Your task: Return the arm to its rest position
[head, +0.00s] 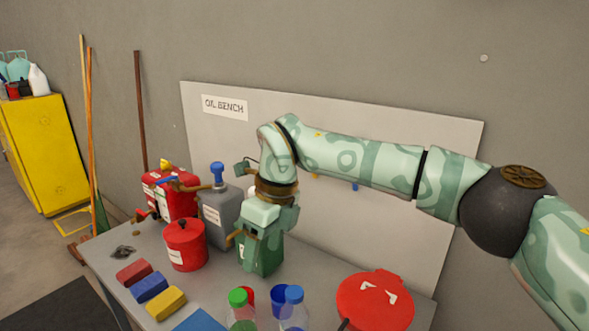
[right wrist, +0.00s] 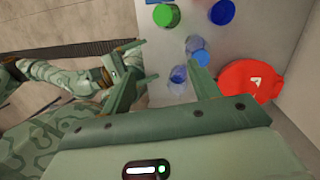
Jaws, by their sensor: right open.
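My right arm reaches in from the right in the head view, and its green hand (head: 262,255) hangs pointing down over the middle of the bench. In the right wrist view my right gripper (right wrist: 162,84) has its two fingers spread wide, with nothing between them. Patterned green links and prongs of my own body (right wrist: 60,85) show at the left of the wrist view; how any jaws there stand is unclear. My left gripper does not show in the head view.
The grey bench (head: 215,285) carries a red can (head: 185,245), a grey can with a blue top (head: 220,212), coloured blocks (head: 150,287) and a red round lid (head: 375,300). The backboard (head: 400,125) rises close behind my arm. A yellow cabinet (head: 40,150) stands far left.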

